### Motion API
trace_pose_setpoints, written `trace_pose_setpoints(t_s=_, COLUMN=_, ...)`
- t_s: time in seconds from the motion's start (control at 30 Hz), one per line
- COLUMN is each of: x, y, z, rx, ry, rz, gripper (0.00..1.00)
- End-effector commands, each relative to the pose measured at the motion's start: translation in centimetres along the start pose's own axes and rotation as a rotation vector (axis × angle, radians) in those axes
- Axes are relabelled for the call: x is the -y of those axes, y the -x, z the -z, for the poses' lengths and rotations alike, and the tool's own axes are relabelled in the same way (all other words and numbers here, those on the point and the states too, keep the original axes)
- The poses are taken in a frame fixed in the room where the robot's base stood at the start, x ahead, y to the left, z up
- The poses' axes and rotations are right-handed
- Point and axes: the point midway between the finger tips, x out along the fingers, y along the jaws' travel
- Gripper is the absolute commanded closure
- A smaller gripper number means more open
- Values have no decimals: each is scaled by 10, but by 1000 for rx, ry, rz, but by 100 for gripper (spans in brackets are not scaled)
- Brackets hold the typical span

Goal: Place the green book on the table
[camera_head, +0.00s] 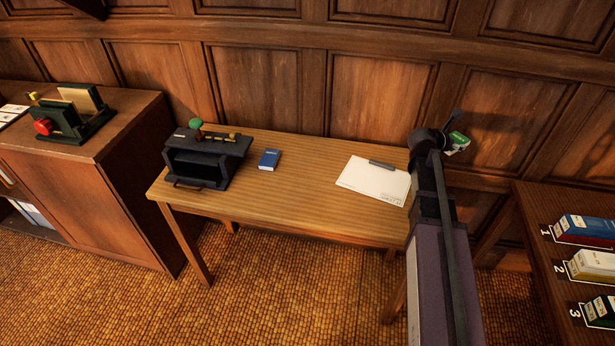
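The wooden table (300,193) stands against the panelled wall in the middle of the head view. A small green and white block, which looks like the green book (458,139), is at the end of my arm, above and beyond the table's right end. My gripper (453,137) appears shut on it and holds it up in the air in front of the wall. My arm hides part of the gripper, so the fingers show only partly. My arm also covers the table's right end.
On the table are a dark box-like device (205,160) with a green knob, a blue book (269,159) and a clipboard with white paper (372,181). Bare tabletop lies between the blue book and clipboard. A cabinet (110,150) stands left; a numbered shelf (535,225) with books stands right.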

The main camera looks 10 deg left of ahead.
Motion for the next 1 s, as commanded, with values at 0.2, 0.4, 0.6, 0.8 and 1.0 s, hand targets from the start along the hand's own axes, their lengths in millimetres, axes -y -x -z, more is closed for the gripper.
trace_pose_setpoints(t_s=0.2, x=-53, y=41, z=36, rx=-1, ry=31, rz=-72, gripper=70)
trace_pose_setpoints(t_s=0.4, x=-94, y=81, z=66, rx=-2, ry=57, rz=-133, gripper=70)
trace_pose_setpoints(t_s=0.6, x=-131, y=124, z=97, rx=-1, ry=85, rz=-196, gripper=70)
trace_pose_setpoints(t_s=0.8, x=-163, y=169, z=130, rx=-1, ry=111, rz=-257, gripper=70)
trace_pose_setpoints(t_s=1.0, x=-190, y=216, z=162, rx=-1, ry=138, rz=-319, gripper=70)
